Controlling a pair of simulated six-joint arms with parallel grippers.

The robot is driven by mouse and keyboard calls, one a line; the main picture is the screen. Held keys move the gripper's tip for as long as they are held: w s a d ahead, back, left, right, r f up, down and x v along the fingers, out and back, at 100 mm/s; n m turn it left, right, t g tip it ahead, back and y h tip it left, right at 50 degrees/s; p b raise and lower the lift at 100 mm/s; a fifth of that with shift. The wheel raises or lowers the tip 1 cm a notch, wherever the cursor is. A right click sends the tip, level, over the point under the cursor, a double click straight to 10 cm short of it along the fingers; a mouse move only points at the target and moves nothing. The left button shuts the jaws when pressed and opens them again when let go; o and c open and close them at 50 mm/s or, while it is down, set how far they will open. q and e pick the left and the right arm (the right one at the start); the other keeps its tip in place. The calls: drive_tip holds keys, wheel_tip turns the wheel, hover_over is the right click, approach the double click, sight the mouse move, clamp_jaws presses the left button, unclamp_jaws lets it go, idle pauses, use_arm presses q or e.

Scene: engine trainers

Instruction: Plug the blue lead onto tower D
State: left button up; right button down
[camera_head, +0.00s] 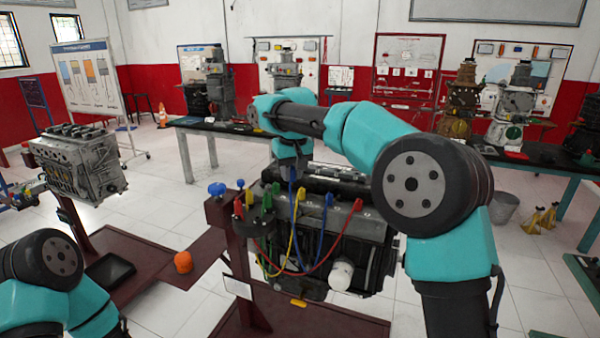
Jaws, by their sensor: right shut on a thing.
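The blue lead (293,190) rises from a loop in front of the engine (345,235) to my right gripper (291,167). My right gripper is shut on its upper end, above and to the right of the distributor cap (262,222). The gripped end and fingertips are small and partly hidden. A blue boot (329,199) sits on the engine's top, apparently the lead's other end. Red, green and yellow plugs stand on the cap's towers at its left and top. I cannot read any tower letter. My left gripper is out of view; only its arm shows at lower left.
Yellow (301,194) and red (357,205) boots stand along the engine top, with their wires hanging in front. The dark red stand (222,225) carries a blue knob (217,188). An orange cap (183,262) rests on the stand's left shelf. Another engine (80,165) stands at left.

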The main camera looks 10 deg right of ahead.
drive_tip(key=w+a, duration=0.2)
drive_tip(key=a, duration=0.8)
drive_tip(key=shift+w, duration=0.3)
drive_tip(key=shift+f, duration=0.1)
idle(0.3)
drive_tip(key=shift+d+f, duration=0.1)
drive_tip(key=shift+f, duration=2.3)
drive_tip(key=shift+f, duration=0.25)
drive_tip(key=shift+f, duration=2.5)
drive_tip(key=shift+f, duration=0.9)
